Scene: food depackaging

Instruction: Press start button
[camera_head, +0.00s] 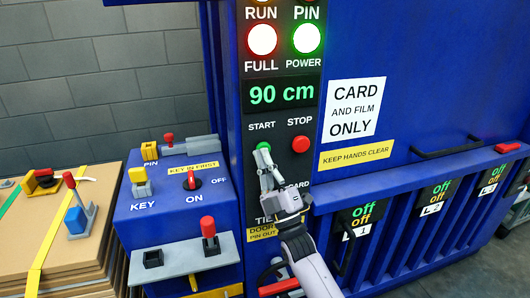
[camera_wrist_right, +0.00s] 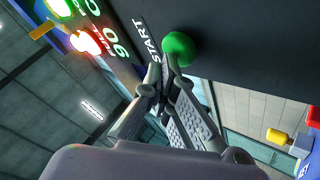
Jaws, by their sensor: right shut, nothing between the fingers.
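The green start button (camera_head: 264,147) sits under the START label on the black control panel (camera_head: 254,125) of the blue machine. My right gripper (camera_head: 262,156) is shut and empty, with its fingertips at the lower edge of the start button, partly covering it. In the right wrist view the green button (camera_wrist_right: 179,47) is just beyond the closed fingertips (camera_wrist_right: 165,62); I cannot tell whether they touch. The red stop button (camera_head: 300,144) is to the right of the start button. My left gripper is out of view.
A display (camera_head: 281,93) reads 90 cm, with lit FULL (camera_head: 262,39) and POWER (camera_head: 307,38) lamps above. A blue key box (camera_head: 165,205) stands left of the panel. Stacked cardboard (camera_head: 50,255) is at far left. A black handle (camera_head: 446,149) and barred gate are at right.

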